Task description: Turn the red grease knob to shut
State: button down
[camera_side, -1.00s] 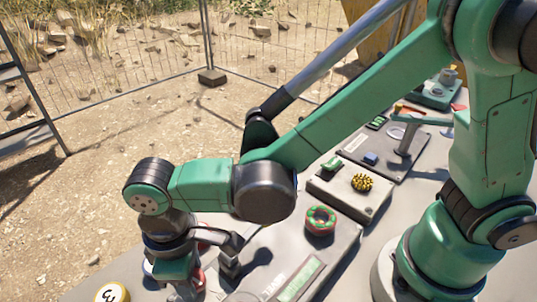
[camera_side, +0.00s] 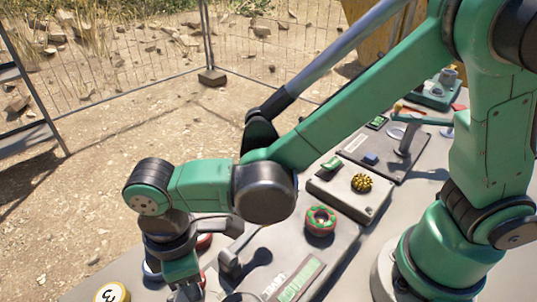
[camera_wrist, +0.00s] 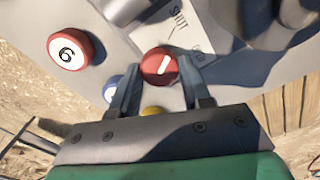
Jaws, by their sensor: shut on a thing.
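The red grease knob (camera_wrist: 158,62) is round, with a white pointer line, and sits on a grey panel in the wrist view. Its line points right and slightly up, toward a small label too blurred to read. The word SHUT (camera_wrist: 179,20) is printed on a pale plate above and right of the knob. My gripper (camera_wrist: 163,70) is shut on the knob, one finger on each side of it. In the side view my gripper (camera_side: 185,288) reaches down at the bottom left, its fingertips cut off or hidden, and the knob cannot be made out surely.
A red button marked 6 or 9 (camera_wrist: 68,50), a blue one (camera_wrist: 112,88) and a yellow one (camera_wrist: 153,110) lie close by. In the side view, a red-and-green ring (camera_side: 320,220), a yellow spiky knob (camera_side: 361,183) and a green display (camera_side: 300,282) stand right of my gripper.

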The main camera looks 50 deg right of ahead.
jog(key=shift+c, duration=2)
grip_release()
jog(key=shift+r, duration=2.85)
jog(key=d+r+m+t, duration=0.1)
jog(key=d+m+t, duration=0.2)
jog(key=d+m, duration=0.3)
jog(key=w+d+r+m+t, duration=0.1)
jog(key=d+m+t, duration=0.3)
jog(key=d, duration=1.3)
jog(key=r+m, duration=0.1)
jog(key=m, duration=0.2)
jog(key=shift+w+r, duration=0.15)
jog(key=shift+w, duration=0.15)
